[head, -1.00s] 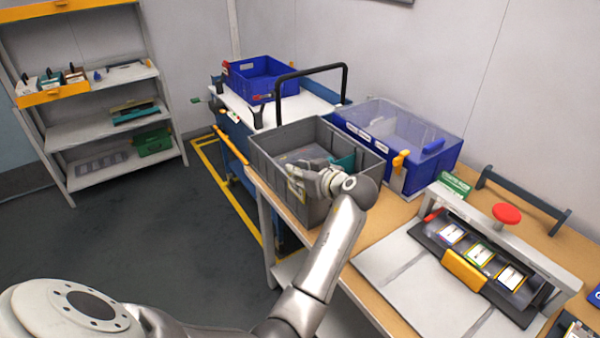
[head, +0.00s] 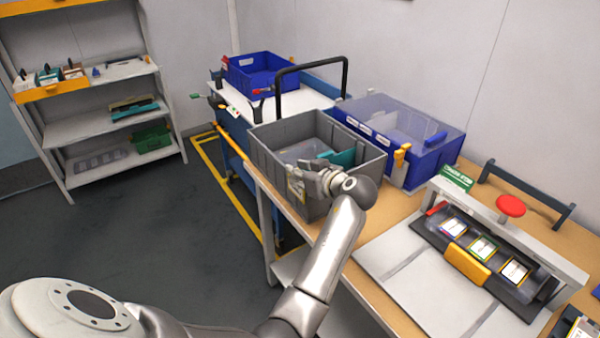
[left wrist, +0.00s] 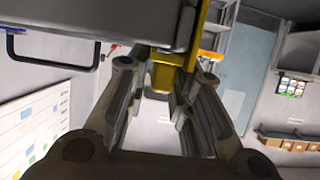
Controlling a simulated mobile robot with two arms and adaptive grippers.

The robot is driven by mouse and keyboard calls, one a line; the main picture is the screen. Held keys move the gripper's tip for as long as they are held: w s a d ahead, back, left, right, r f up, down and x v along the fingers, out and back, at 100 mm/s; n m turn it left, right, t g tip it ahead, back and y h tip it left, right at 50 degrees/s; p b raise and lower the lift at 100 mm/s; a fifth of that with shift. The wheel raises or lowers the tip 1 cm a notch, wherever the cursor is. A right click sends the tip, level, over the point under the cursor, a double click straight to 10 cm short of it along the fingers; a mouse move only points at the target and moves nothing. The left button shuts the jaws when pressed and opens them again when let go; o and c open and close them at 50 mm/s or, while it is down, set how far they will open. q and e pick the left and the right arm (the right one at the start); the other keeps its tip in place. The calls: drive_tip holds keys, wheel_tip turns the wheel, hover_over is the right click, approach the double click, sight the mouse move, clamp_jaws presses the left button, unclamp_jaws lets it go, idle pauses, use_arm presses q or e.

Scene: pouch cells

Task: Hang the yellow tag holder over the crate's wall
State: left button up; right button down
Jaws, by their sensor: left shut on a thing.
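The grey crate (head: 268,158) stands on the wooden bench, with a teal item and a clear item inside. My left gripper (head: 306,181) is at its front left wall, shut on the yellow tag holder (head: 295,188). The holder is upright against or very near the outside of that wall, and the gripper partly hides it. In the left wrist view the yellow tag holder (left wrist: 164,76) is between the fingers (left wrist: 160,82), beside the grey crate's wall (left wrist: 80,20). I cannot tell whether its top hooks over the rim. My right gripper is not in view.
A blue lidded crate (head: 432,160) with a yellow clip (head: 402,154) stands right behind the grey crate. A press-like fixture (head: 505,230) with a red knob is at right. A trolley (head: 232,120) carries a blue bin (head: 235,78). Open floor lies left.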

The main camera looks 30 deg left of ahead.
use_arm(q)
drive_tip(key=o, duration=0.9)
drive_tip(key=shift+o, duration=0.2)
drive_tip(key=shift+r, duration=0.15)
wheel_tip(320, 180, up, 10)
drive_tip(key=shift+f, duration=0.15)
drive_tip(key=shift+d+f, duration=0.1)
